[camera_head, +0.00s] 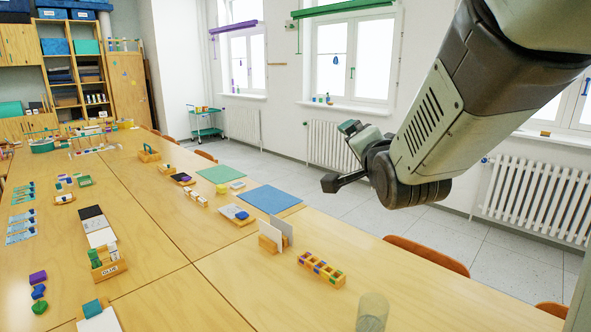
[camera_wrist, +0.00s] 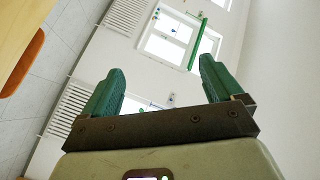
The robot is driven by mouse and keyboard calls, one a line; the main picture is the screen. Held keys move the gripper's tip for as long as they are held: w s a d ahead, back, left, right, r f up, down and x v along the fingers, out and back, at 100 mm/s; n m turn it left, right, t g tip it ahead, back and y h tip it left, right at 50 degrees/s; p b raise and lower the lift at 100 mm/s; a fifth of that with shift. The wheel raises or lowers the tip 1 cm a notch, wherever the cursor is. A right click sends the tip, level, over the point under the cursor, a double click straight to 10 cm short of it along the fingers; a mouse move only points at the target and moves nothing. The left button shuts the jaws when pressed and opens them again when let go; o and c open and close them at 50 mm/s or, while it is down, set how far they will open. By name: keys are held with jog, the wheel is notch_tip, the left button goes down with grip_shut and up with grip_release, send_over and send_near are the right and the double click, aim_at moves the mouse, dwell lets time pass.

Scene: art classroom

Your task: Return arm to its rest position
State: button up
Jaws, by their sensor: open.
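My gripper (camera_wrist: 160,82) is open and empty in the wrist view, its two green fingers wide apart with the window wall behind them. In the head view my arm reaches in from the upper right. The gripper (camera_head: 337,156) there points left, raised above the table's right side and clear of everything on it. Part of the gripper is hidden behind my wrist.
The long wooden table (camera_head: 150,290) bears a glue caddy (camera_head: 109,268), blue mat (camera_head: 269,199), block tray (camera_head: 321,269), card holder (camera_head: 272,238) and clear cup (camera_head: 372,312). Chairs (camera_head: 427,254) stand along its right edge. Radiators (camera_head: 535,200) line the window wall.

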jog(key=s+a+r+n+t, duration=0.1)
jog(key=s+a+r+n, duration=0.15)
jog(key=s+r, duration=0.6)
jog(key=s+a+r+n+t, duration=0.1)
jog(key=s+a+r+n, duration=0.3)
jog(key=r, duration=0.8)
jog(key=s+d+f+n+g, duration=0.2)
jog(key=s+f+g, duration=0.4)
jog(key=f, duration=0.6)
jog(key=s+d+f+n+g+h, duration=0.1)
jog(key=s+d+f+n+g, duration=0.1)
jog(key=s+f+g, duration=0.4)
jog(key=s+f, duration=0.4)
jog(key=f, duration=0.2)
jog(key=shift+s+d, duration=0.2)
jog(key=shift+d, duration=0.2)
